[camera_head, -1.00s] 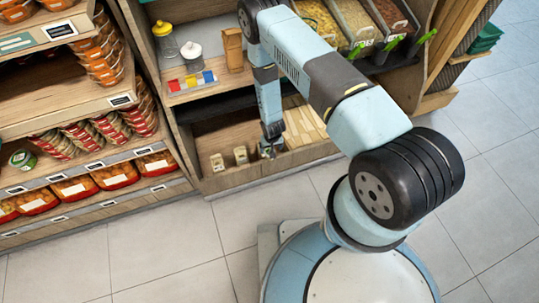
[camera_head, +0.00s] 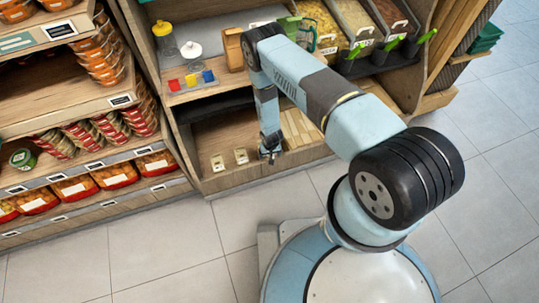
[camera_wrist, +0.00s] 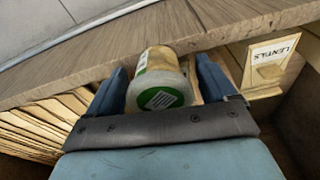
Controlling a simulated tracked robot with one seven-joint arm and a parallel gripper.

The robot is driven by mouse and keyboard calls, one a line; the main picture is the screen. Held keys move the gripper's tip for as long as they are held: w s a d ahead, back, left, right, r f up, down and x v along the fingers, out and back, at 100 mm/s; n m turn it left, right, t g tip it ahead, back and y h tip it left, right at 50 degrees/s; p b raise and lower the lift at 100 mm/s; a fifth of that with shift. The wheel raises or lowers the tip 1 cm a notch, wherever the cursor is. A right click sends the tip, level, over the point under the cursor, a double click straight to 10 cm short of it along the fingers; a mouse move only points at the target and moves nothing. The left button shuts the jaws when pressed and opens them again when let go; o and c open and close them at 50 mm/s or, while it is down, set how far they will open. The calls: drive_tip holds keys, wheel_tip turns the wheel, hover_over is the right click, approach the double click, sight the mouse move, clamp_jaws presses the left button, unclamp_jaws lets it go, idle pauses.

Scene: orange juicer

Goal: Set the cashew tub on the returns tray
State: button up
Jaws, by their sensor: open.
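My gripper (camera_head: 270,154) reaches down into the low wooden shelf compartment, and it also shows in the wrist view (camera_wrist: 161,66). Its two blue fingers stand apart, one on each side of a clear tub (camera_wrist: 163,62) with a green-ringed barcode label facing the camera. I cannot read a product name on it, so I cannot tell if it is the cashew tub. It is not clearly visible in the head view, where the gripper is small. A green-lidded tub (camera_head: 22,158) sits on the left shelf. I cannot pick out the returns tray.
A wooden ledge (camera_wrist: 70,75) runs close beyond the fingers. Two small card holders (camera_head: 240,156) are left of my gripper. Jars (camera_head: 190,55) stand above. The floor (camera_head: 170,240) is clear.

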drive_tip(key=c, duration=1.1)
drive_tip(key=shift+o, duration=0.2)
drive_tip(key=shift+r, duration=0.2)
